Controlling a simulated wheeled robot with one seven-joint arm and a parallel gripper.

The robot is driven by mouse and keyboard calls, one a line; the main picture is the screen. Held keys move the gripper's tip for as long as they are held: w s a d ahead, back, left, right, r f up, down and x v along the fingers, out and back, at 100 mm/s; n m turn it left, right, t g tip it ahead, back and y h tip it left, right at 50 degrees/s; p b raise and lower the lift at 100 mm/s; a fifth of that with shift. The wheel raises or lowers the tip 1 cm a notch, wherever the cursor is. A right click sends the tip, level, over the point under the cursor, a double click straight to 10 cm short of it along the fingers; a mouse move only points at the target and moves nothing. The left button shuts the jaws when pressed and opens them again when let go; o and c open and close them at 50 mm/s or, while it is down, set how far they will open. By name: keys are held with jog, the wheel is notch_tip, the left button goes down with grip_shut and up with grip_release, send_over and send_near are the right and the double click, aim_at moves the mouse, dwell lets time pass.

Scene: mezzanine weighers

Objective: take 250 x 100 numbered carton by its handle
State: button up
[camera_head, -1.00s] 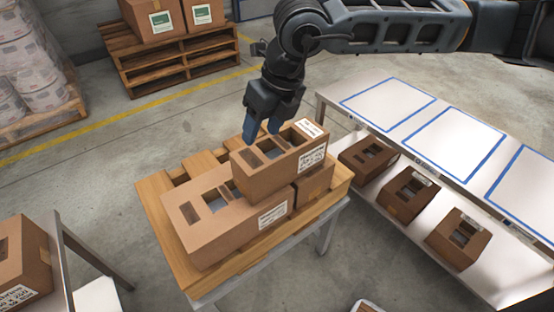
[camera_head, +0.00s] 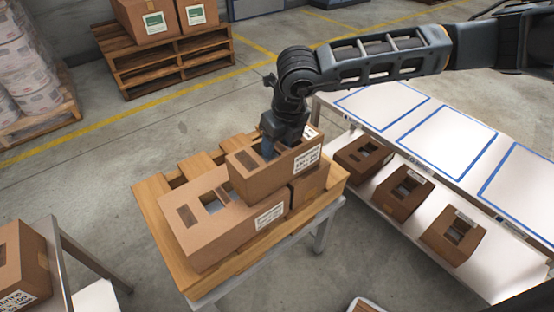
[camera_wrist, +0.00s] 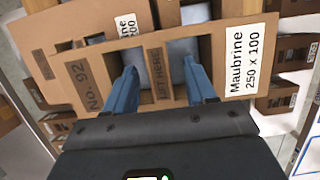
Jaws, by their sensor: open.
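The 250 x 100 carton (camera_head: 259,186) is brown, with the label "Maubrine 250 x 100" in the wrist view (camera_wrist: 245,62) and "No. 92" on its other end. It rests on top of other cartons on a pallet. Its handle is a strip marked "LIFT HERE" (camera_wrist: 157,74) between two openings in the top. My gripper (camera_head: 268,152) is over the carton, pointing down. In the wrist view its blue fingers (camera_wrist: 161,70) are open, one on each side of the strip, with gaps to it. In the head view my wrist hides part of the top.
A larger carton (camera_head: 218,232) lies beside and below it on the wooden pallet (camera_head: 152,212). At right, a bench (camera_head: 440,128) with blue-outlined squares has several cartons on its lower shelf (camera_head: 398,228). Another carton (camera_head: 20,262) stands at far left.

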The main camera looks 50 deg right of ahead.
grip_shut()
dwell(0.5)
dwell(0.9)
